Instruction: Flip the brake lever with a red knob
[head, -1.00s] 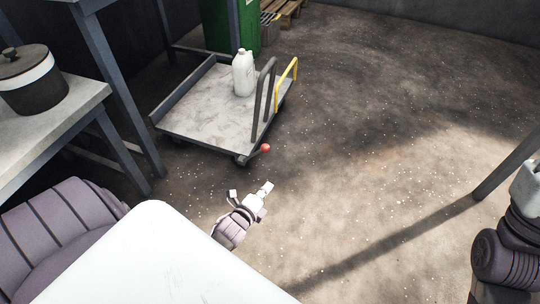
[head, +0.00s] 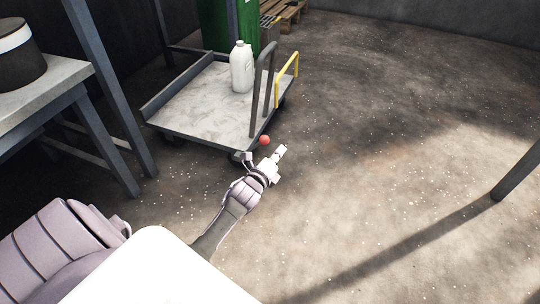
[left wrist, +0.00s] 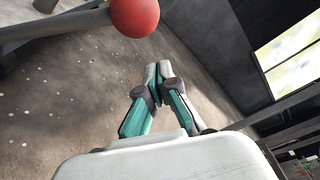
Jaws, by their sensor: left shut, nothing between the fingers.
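The red knob (head: 265,140) of the brake lever sits at the near right corner of the cart (head: 205,98). In the left wrist view the red knob (left wrist: 134,14) is large at the top edge, on the end of a grey lever (left wrist: 55,27). My left gripper (head: 281,152) is just to the right of and below the knob in the head view, apart from it. Its fingertips (left wrist: 158,70) are together with nothing between them. My right gripper is not in view.
A white jug (head: 241,68) stands on the cart beside a grey handle (head: 262,80) and a yellow rail (head: 287,77). A table with a dark pot (head: 18,58) is at the left.

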